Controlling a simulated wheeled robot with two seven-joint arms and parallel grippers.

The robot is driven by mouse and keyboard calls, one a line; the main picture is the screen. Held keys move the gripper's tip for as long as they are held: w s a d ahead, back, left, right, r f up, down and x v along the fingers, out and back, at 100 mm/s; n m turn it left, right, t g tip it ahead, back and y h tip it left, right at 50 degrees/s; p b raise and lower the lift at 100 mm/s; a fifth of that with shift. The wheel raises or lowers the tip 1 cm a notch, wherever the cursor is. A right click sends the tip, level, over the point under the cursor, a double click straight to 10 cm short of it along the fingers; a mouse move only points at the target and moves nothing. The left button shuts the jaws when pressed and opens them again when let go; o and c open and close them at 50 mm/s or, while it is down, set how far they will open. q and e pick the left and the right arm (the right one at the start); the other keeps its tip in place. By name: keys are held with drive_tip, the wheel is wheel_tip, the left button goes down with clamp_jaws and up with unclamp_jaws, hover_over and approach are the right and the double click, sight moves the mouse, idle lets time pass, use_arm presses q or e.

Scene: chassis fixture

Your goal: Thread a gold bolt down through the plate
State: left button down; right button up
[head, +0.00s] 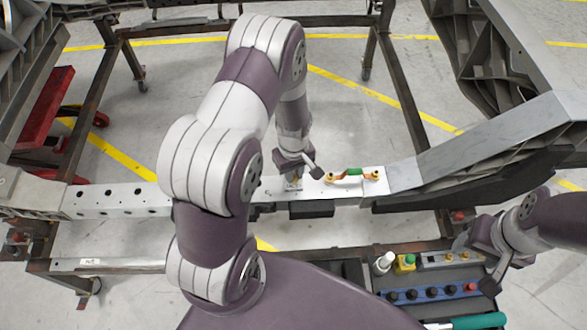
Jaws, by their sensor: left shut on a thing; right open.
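The pale metal plate (108,201) runs across the frame as a beam with several dark holes. My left gripper (302,175) is low over the plate's middle, shut on what looks like a gold bolt, mostly hidden between the fingers; only a small gold hint shows. I cannot tell whether its tip is in a hole. To the right, a green-and-copper strap (352,172) lies on the plate with a gold bolt (372,176) at its right end and another gold bolt (329,178) at its left. My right gripper (488,266) is open beside the parts tray.
The dark parts tray (425,276) holds gold bolts in a grey block (437,260), a blue strip (432,294) with several black pieces, a white bottle (384,263) and a yellow-green item (405,263). A teal-handled tool (478,321) lies in front. Dark fixture rails surround the plate.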

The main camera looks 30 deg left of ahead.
use_arm(q)
drive_tip(key=shift+s+f, duration=0.15)
drive_tip(key=shift+s, duration=0.05)
drive_tip(key=shift+m+p, duration=0.3)
drive_tip(key=shift+m, duration=0.7)
drive_tip(key=m+p, duration=0.1)
drive_tip(key=m, duration=1.1)
drive_tip(key=shift+f+p, duration=0.2)
drive_tip(key=shift+p, duration=0.2)
drive_tip(key=shift+f+m, duration=0.1)
drive_tip(key=shift+m, duration=0.5)
